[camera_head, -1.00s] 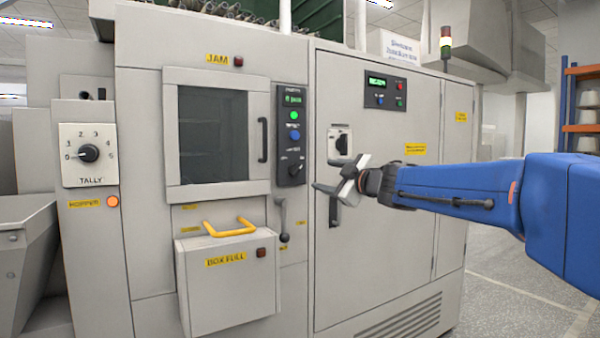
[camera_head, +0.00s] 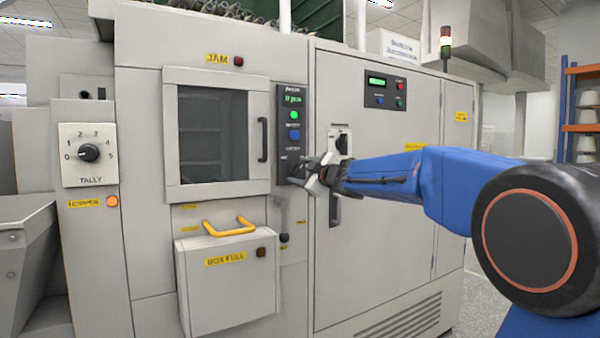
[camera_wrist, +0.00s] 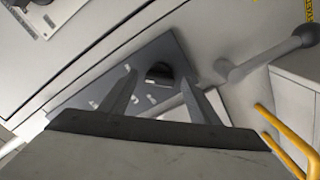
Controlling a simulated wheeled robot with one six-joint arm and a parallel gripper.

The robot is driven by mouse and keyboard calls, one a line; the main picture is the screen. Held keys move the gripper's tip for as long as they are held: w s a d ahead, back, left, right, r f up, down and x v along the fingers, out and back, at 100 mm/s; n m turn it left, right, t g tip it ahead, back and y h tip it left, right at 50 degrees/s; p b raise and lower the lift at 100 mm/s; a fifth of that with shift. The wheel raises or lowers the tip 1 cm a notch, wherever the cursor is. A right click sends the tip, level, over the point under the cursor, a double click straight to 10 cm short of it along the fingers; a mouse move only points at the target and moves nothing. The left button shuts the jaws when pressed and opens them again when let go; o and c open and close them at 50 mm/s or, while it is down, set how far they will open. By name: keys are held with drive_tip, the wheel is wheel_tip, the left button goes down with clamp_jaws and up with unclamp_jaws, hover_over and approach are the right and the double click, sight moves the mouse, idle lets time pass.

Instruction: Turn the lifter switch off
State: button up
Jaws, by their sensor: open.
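The dark control panel (camera_head: 284,150) is on the machine front, right of the windowed door. It carries a green display, a green button, a blue button and a rotary switch near its bottom; its small labels are hard to read. My gripper (camera_head: 309,168) is at the panel's lower end and largely hides the switch in the head view. In the wrist view, the black switch knob (camera_wrist: 159,73) shows just beyond and between the fingertips of my open gripper (camera_wrist: 160,84). I cannot tell whether the fingers touch it.
A grey lever with a round knob (camera_wrist: 303,34) is close right of the gripper in the wrist view. The yellow handle (camera_head: 230,228) of the box-full bin is lower left. A second rotary switch (camera_head: 341,143) and a dark door handle (camera_head: 335,208) are on the right cabinet door.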

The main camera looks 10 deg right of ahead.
drive_tip(key=shift+w, duration=0.3)
drive_tip(key=shift+c, duration=0.7)
drive_tip(key=c, duration=0.9)
